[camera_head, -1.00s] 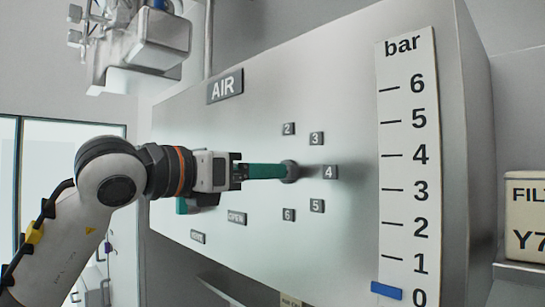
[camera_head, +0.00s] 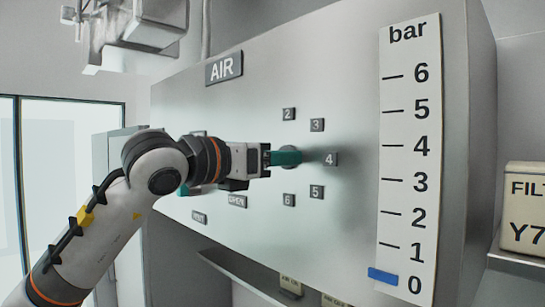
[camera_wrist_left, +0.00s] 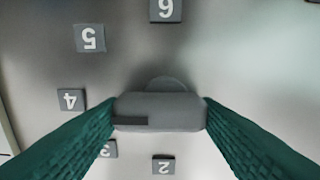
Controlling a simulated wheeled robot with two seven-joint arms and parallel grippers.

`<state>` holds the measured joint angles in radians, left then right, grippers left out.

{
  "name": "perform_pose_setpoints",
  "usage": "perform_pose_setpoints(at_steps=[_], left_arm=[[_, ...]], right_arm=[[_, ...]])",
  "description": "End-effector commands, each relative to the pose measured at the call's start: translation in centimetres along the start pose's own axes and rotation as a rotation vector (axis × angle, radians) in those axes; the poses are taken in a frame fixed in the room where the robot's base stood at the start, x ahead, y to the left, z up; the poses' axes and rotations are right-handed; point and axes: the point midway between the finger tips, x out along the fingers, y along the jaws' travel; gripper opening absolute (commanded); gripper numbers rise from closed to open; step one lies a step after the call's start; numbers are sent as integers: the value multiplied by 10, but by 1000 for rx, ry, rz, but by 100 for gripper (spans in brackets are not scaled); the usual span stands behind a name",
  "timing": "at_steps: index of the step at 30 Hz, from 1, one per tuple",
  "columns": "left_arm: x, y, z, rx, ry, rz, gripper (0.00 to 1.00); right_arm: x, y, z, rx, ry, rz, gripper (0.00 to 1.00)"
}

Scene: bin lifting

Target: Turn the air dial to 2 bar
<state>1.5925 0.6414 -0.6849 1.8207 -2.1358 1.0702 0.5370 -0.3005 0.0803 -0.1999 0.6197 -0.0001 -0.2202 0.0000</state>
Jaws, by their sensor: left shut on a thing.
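The air dial is a grey knob with a raised bar, seen in the left wrist view (camera_wrist_left: 160,110). A dark stripe marks the left half of the bar. Number plates 2 (camera_head: 289,114), 3 (camera_head: 317,125), 4 (camera_head: 330,159), 5 (camera_head: 316,192) and 6 (camera_head: 289,200) ring it. My left gripper (camera_head: 290,156) is shut on the dial, with its green fingers at the two ends of the bar. In the head view the fingers hide most of the dial. The bar scale (camera_head: 408,150) has its blue marker (camera_head: 383,276) near 0. My right gripper is out of view.
The AIR sign (camera_head: 224,68) is on the panel (camera_head: 350,85), above my arm. An OPEN plate (camera_head: 237,201) sits below my gripper, near a green part mostly hidden by my arm. A shelf edge runs under the panel. A labelled filter box (camera_head: 524,205) stands at the right.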

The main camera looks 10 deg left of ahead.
Motion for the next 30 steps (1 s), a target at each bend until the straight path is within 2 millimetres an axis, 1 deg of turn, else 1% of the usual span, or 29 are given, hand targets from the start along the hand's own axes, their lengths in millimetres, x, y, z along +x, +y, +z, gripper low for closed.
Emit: perform_pose_setpoints(at_steps=[5, 11, 17, 21, 30], left_arm=[[0, 0, 1, -15, 0, -1, 34], [0, 0, 3, -88, 3, 1, 34], [0, 0, 4, -235, 4, 1, 34], [0, 0, 4, -365, 4, 2, 34], [-1, -2, 2, -651, 4, 0, 34]], right_arm=[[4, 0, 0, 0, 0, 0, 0], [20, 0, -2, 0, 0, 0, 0], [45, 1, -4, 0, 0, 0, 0], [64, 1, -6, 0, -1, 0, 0], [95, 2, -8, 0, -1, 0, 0]])
